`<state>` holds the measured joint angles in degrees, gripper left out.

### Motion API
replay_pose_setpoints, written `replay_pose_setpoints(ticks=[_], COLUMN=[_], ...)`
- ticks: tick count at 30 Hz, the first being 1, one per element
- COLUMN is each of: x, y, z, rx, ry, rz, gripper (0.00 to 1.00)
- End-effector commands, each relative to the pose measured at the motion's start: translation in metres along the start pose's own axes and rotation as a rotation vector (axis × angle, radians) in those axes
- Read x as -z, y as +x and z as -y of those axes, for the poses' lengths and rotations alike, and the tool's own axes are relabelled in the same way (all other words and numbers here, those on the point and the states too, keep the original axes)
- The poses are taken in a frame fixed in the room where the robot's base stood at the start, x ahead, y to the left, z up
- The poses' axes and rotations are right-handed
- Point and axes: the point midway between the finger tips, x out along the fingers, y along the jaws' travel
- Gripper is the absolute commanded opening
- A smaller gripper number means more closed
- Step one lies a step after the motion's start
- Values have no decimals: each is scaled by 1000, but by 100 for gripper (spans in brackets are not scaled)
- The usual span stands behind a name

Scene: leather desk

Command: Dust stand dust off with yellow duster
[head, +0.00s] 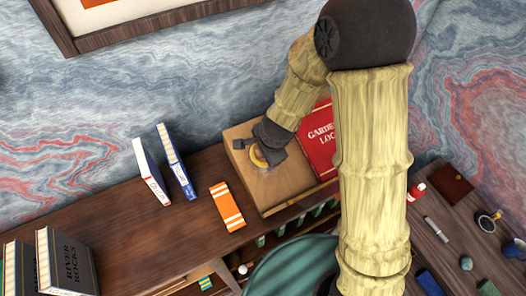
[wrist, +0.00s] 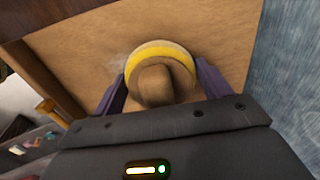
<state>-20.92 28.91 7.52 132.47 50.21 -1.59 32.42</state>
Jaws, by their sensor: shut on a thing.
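The yellow duster (wrist: 163,49) is a round pad with a yellow band and a brown knob, gripped between the two fingers of my gripper (wrist: 160,88) in the wrist view. In the head view the duster (head: 259,158) shows as a small yellow piece under my gripper (head: 263,152). The duster is at the tan top of the stand (head: 238,150), near its left part. A faint pale dust patch (wrist: 117,57) shows beside the duster in the wrist view. Whether the pad touches the surface I cannot tell.
An orange striped box (head: 227,206) and two upright books (head: 150,172) stand to the left. Dark books (head: 67,262) are at far left. Small items, including a mug (head: 486,222), sit on the right-hand desk.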

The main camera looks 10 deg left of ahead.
Motion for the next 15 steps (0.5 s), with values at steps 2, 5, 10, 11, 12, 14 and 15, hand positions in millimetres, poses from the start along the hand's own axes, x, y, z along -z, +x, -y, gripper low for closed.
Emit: replay_pose_setpoints(ticks=[2,5,10,11,12,14,15], x=[3,10,23,25,28,32,35], y=[0,1,2,2,2,2,2], z=[0,0,0,0,0,0,0], rx=[1,2,2,2,2,2,2], ry=[1,2,2,3,3,3,2], rz=[0,-1,-1,-1,-1,-1,-2], gripper=[58,58,58,58,58,58,58])
